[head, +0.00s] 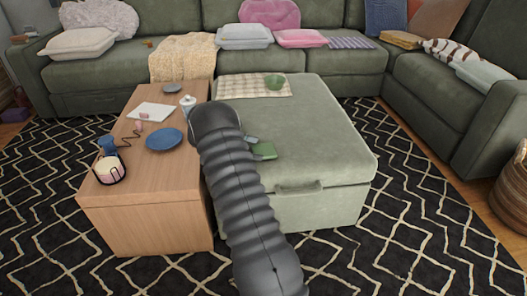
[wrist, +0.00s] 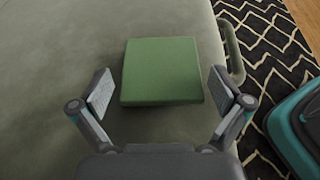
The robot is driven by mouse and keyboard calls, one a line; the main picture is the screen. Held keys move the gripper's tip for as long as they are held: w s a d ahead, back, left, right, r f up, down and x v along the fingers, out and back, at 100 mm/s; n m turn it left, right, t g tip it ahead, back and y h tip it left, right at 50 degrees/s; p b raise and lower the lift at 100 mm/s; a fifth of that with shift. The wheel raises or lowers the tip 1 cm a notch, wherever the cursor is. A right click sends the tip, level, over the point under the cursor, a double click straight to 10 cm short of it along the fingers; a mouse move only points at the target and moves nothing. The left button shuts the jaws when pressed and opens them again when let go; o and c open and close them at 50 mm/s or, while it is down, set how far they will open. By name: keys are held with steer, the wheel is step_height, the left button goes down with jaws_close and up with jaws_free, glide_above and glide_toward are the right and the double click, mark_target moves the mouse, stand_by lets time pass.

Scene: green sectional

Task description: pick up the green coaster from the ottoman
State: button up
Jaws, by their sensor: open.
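The green coaster (wrist: 162,72) is a flat square lying on the pale green ottoman (wrist: 50,60). In the head view the coaster (head: 264,151) shows near the ottoman's (head: 325,135) left side, partly hidden by my arm and gripper. My gripper (wrist: 161,92) is open and empty, with one finger on each side of the coaster in the wrist view. Both fingers look apart from the coaster's edges. I cannot tell how far above the ottoman the fingertips are. In the head view my gripper (head: 251,146) is mostly hidden behind my arm.
A wooden table (head: 150,210) stands left of the ottoman with a blue plate (head: 165,139), a white bottle and several small items. A handle (wrist: 231,50) sticks out from the ottoman's side.

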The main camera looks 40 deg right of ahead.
steer(key=shift+s+d+f, duration=0.1)
steer(key=shift+s+d, duration=0.05)
steer(key=shift+d, duration=0.05)
steer(key=c, duration=0.8)
steer(key=shift+c, duration=0.3)
